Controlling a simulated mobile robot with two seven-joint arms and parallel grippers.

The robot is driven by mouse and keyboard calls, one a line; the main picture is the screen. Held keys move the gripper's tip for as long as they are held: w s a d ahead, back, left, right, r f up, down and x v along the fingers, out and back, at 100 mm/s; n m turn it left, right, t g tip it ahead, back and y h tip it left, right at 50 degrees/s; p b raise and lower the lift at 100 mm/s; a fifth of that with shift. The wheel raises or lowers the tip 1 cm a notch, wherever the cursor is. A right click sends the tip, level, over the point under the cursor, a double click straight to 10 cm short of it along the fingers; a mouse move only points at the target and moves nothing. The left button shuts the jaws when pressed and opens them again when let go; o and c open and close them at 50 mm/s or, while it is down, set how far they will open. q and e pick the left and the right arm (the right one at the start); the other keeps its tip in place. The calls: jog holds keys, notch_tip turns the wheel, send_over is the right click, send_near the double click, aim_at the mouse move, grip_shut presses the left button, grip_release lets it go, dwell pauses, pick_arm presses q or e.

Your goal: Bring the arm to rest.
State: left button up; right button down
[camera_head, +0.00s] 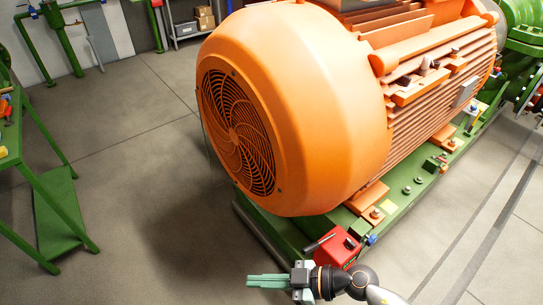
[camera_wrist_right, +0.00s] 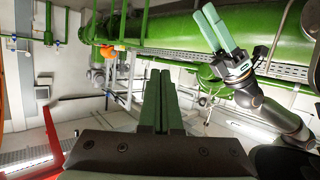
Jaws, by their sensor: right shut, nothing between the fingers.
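My right arm comes in from the bottom right of the head view. Its gripper (camera_head: 250,281) points left, with the pale green fingers together and nothing between them. The same fingers (camera_wrist_right: 160,100) stand closed in the middle of the right wrist view. The gripper is close to a red box (camera_head: 335,250) with a dark handle, and appears apart from it. Another gripper with two green fingers (camera_wrist_right: 218,28), apparently my left one, shows at the upper right of the wrist view. Its fingers lie close side by side, and any gap is unclear.
A big orange motor (camera_head: 310,100) on a green base frame (camera_head: 405,205) fills the middle and right. A green bench (camera_head: 45,195) stands at the left. A grey shelf (camera_head: 190,35) with boxes is at the back. Grey floor (camera_head: 140,150) lies clear between bench and motor.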

notch_tip(320, 180, up, 5)
jog(key=w+d+m+t+y, duration=0.1)
jog(key=w+m+t, duration=0.1)
jog(key=m+t, duration=0.3)
jog(key=w+d+f+m+t+h, duration=0.35)
jog(key=d+m+t+h, duration=0.3)
jog(key=d, duration=0.35)
jog(key=s+d+f+m+g+h, duration=0.3)
jog(key=s+d+f+h, duration=0.3)
jog(key=s+f, duration=0.6)
jog(key=shift+d+f+g, duration=0.45)
jog(key=shift+d+g, duration=0.3)
jog(key=shift+d, duration=0.5)
jog(key=shift+m, duration=0.25)
